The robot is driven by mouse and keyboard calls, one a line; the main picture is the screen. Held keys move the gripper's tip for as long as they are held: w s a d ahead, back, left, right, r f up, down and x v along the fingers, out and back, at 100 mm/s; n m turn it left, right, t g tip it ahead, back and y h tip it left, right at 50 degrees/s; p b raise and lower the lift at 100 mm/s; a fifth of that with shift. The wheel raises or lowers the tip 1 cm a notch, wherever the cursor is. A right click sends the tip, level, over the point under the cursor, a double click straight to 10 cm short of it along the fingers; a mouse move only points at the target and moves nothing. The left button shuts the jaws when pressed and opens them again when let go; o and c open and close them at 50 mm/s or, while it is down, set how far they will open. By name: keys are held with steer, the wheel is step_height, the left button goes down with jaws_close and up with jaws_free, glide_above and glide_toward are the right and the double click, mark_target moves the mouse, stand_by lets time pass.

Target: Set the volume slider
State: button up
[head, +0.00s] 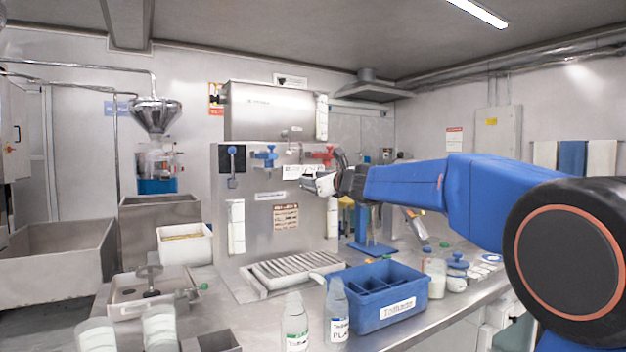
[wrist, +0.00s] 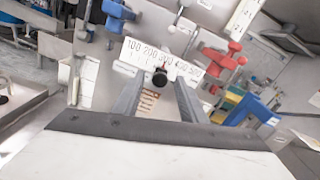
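The volume slider shows in the wrist view as a white scale plate (wrist: 140,52) printed with 100, 200 and further numbers, partly blurred. A dark round knob (wrist: 160,79) stands out below the middle of the plate. My gripper (wrist: 160,86) has its two grey fingers apart, one on each side of the knob in this view. I see gaps beside the knob, and I cannot tell how deep the fingertips reach around it. In the head view the scale plate (head: 292,172) is on the steel panel, partly hidden by my gripper (head: 318,184).
Blue valve (head: 266,156) and red valve (head: 326,154) flank the scale. Below stand a slatted drain tray (head: 245,283), a blue divided caddy (head: 410,289) and bottles (head: 295,322).

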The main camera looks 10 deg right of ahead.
mark_target(292, 177)
steer(key=shift+w+a, duration=0.1)
steer(key=shift+w, duration=0.25)
jaws_close()
steer(key=shift+s+a, duration=0.25)
steer(key=shift+a, duration=0.5)
steer(key=shift+s+a, duration=0.2)
steer(key=shift+a, duration=0.5)
steer(key=shift+s+a, duration=0.25)
steer(key=shift+a, duration=0.5)
jaws_free()
steer(key=shift+s+d, duration=0.1)
steer(key=v, duration=1.7)
